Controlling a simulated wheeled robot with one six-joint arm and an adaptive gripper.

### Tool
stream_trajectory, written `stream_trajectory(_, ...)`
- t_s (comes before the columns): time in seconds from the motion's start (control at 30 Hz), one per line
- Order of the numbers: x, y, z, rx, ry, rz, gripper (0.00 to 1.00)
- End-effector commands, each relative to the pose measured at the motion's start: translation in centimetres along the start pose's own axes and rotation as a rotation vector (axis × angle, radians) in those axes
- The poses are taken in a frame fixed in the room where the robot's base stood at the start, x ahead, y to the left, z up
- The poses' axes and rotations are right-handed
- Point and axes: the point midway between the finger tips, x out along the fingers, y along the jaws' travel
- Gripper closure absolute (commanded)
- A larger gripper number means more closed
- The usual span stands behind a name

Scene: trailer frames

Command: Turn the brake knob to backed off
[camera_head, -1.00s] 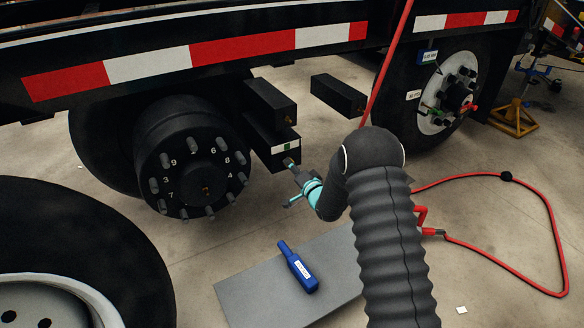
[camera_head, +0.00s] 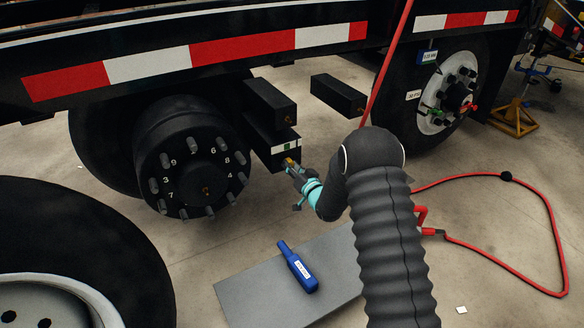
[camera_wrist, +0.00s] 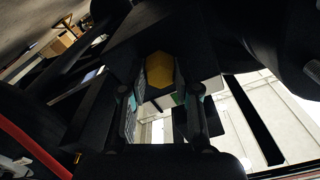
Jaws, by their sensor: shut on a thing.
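The brake knob (camera_head: 290,162) is a small yellow piece on the end of a black box under the trailer, just below a white and green label (camera_head: 286,146). In the wrist view the knob (camera_wrist: 160,70) shows as a yellow hexagonal face between the two fingers. My gripper (camera_head: 293,168) is at the knob, shut on it from the lower right. In the wrist view my gripper (camera_wrist: 162,100) has one finger on each side of the knob. The knob's sides are partly hidden by the fingers, and I cannot read its setting.
A black hub with numbered studs (camera_head: 190,165) stands left of the knob. A second black box (camera_head: 338,96) hangs to the right. A blue tool (camera_head: 298,268) lies on a grey plate (camera_head: 240,300). A red hose (camera_head: 545,210) loops across the floor at right.

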Motion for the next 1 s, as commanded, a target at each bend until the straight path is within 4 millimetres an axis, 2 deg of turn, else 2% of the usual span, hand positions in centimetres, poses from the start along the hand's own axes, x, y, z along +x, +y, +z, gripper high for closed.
stream_trajectory(1.0, -0.02, 0.18, 0.00, -0.962, -0.001, 0.002, 1.00)
